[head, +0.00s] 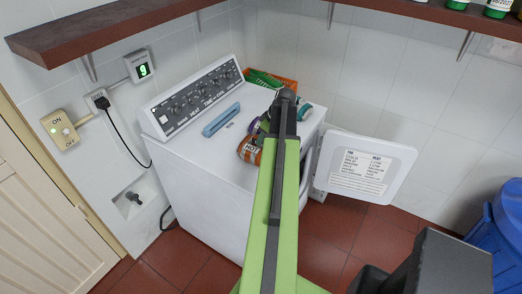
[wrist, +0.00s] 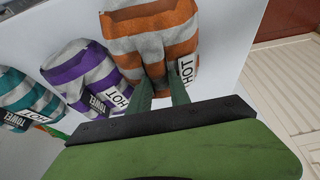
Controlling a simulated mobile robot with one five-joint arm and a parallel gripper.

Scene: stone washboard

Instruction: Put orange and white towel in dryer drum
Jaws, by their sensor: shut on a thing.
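The orange and white towel (wrist: 158,38) stands rolled at the top centre of the wrist view, with a HOT label. In the head view the orange and white towel (head: 248,150) is on the white dryer's top (head: 200,150), beside my arm. My gripper (wrist: 161,84) is shut on the towel's near side, its green fingers against the cloth. In the head view my arm hides the gripper. The dryer's door (head: 365,168) stands open to the right. The drum opening is mostly hidden behind my arm.
A purple and white towel (wrist: 82,72) and a teal and white towel (wrist: 28,100) stand beside the orange one. A blue bin (head: 505,225) stands at right; a shelf (head: 120,25) overhangs the back.

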